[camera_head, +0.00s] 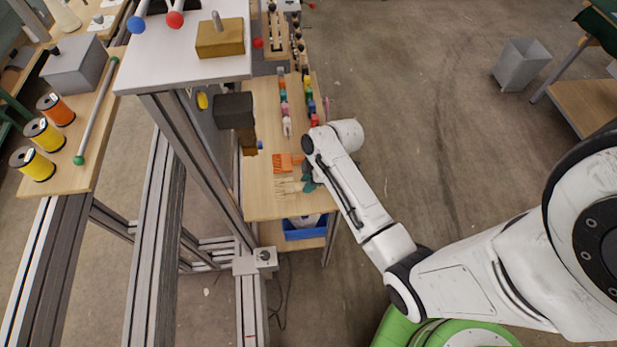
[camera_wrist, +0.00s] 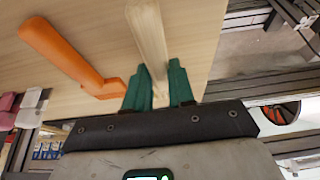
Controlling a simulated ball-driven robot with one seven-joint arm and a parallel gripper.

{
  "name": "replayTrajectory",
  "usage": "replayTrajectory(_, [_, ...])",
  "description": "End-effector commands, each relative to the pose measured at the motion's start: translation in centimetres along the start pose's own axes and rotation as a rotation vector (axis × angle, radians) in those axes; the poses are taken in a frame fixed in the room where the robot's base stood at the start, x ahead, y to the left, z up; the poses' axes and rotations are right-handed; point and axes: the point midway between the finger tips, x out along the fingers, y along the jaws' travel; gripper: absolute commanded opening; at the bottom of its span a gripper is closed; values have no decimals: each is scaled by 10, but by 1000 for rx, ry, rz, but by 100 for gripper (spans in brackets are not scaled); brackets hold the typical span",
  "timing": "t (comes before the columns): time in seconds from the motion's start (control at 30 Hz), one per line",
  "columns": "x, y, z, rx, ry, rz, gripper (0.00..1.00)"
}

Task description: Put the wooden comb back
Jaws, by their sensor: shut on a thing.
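The wooden comb (camera_head: 287,187) is pale wood and shows at the near end of the narrow wooden table, beside an orange tool (camera_head: 283,163). In the wrist view the comb (camera_wrist: 147,35) is a pale bar running up from between my green fingertips. My gripper (camera_wrist: 160,85) is shut on it. In the head view my gripper (camera_head: 308,179) is at the comb's right end, partly hidden by my arm. The orange tool (camera_wrist: 65,50) lies left of the comb in the wrist view. I cannot tell whether the comb touches the tabletop.
The narrow table (camera_head: 262,206) carries rows of coloured spools (camera_head: 285,105) farther back. A metal loom frame (camera_head: 190,150) stands close on the left, with a dark block (camera_head: 234,110) by the table. A blue bin (camera_head: 304,228) is below the table's near end.

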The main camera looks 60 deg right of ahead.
Motion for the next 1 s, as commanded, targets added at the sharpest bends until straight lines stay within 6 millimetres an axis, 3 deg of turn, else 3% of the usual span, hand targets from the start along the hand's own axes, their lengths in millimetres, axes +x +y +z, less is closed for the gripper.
replayTrajectory(1.0, [12,0,5,0,0,0,0])
